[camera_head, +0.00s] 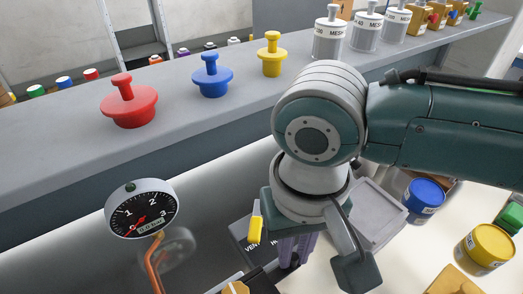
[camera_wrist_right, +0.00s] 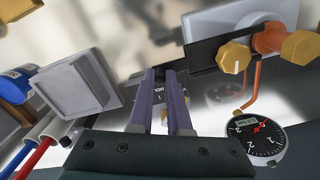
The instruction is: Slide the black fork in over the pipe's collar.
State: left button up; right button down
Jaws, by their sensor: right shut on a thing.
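My right gripper (camera_wrist_right: 165,74) is shut on the black fork (camera_wrist_right: 210,52), whose dark bar passes at the fingertips in the right wrist view. In the head view the gripper (camera_head: 294,256) points down, its purple fingers partly hidden behind my wrist. The fork's dark end reaches toward the orange pipe (camera_wrist_right: 269,42), between gold hex fittings (camera_wrist_right: 236,56). The collar is not clearly seen, and I cannot tell whether the fork is around it or beside it. In the head view a dark piece that looks like the fork (camera_head: 262,281) shows at the bottom edge. My left gripper is not in view.
A pressure gauge (camera_head: 141,209) on a copper pipe stands left of the gripper. A plate marked VENT with a yellow lever (camera_head: 255,228) is close by. Red (camera_head: 129,104), blue (camera_head: 211,78) and yellow (camera_head: 272,56) knobbed plugs stand on the grey ledge behind. Cans stand at right.

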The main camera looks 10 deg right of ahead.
aim_at(267, 280)
jog(key=a, duration=0.2)
jog(key=s+a+p, duration=0.1)
jog(key=a, duration=0.1)
jog(key=shift+s, duration=0.2)
jog(key=c, duration=0.9)
grip_release()
jog(key=shift+o, duration=0.2)
notch_tip(267, 280, up, 10)
jog(key=p, duration=0.2)
